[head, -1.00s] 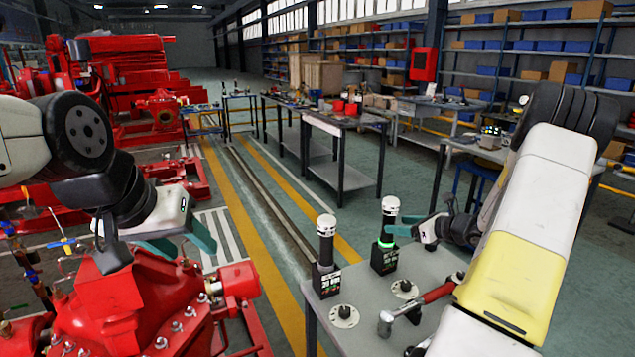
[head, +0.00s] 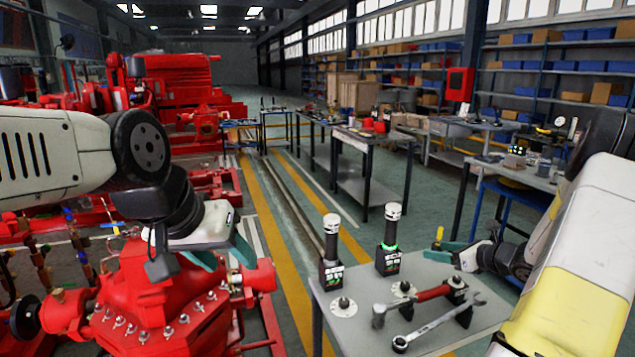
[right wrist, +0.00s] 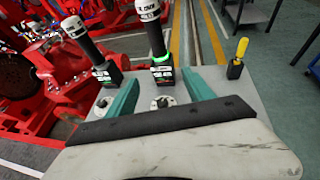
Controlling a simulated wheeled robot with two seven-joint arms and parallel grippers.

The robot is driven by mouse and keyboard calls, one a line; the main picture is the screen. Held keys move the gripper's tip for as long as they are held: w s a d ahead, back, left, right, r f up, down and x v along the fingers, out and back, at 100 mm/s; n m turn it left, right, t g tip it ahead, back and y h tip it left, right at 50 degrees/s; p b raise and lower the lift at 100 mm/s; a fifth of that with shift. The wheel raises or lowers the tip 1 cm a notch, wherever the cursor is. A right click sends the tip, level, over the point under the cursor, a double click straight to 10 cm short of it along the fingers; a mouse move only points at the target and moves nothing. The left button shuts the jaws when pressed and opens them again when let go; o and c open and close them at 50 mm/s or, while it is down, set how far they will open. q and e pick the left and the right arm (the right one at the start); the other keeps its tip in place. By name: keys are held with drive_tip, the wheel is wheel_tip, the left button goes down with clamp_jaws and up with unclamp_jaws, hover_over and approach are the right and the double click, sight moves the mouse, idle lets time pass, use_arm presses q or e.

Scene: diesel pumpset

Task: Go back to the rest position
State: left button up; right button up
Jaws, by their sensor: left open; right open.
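My left gripper (head: 230,262) hangs open and empty in the head view, in front of and above the red pump casing (head: 165,318). My right gripper (head: 437,250) is open above the right part of the grey table (head: 350,318). In the right wrist view its two teal fingers (right wrist: 158,76) are spread apart with nothing held between them. Two black upright tools with white tops stand in black holders on the table: one on the left (head: 331,250), and one with a green ring (head: 391,240) nearer my right gripper.
A hammer with a red handle (head: 430,294) and a wrench (head: 440,324) lie on the table. A yellow-handled tool (right wrist: 240,50) stands in a small holder. Other benches (head: 365,175) stand behind. The yellow-lined floor lane (head: 285,260) is clear.

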drive_tip(key=s+a+r+n+g, duration=0.3)
drive_tip(key=s+a+r+n, duration=0.45)
drive_tip(key=a, duration=0.25)
drive_tip(key=s+a+r+n+g, duration=0.4)
drive_tip(key=s+a+r+n, duration=0.25)
drive_tip(key=a+n, duration=0.3)
drive_tip(key=s+r+n+h, duration=0.2)
drive_tip(key=s+r+n, duration=0.1)
drive_tip(key=s+n, duration=0.3)
drive_tip(key=s+a+r+n+t+h, duration=0.1)
drive_tip(key=s+r+n+h, duration=0.1)
drive_tip(key=s+n, duration=0.5)
drive_tip(key=s, duration=0.3)
drive_tip(key=shift+s+a+r+t+h, duration=0.2)
drive_tip(key=shift+s+r+t+h, duration=0.1)
drive_tip(key=shift+s+r+h, duration=0.1)
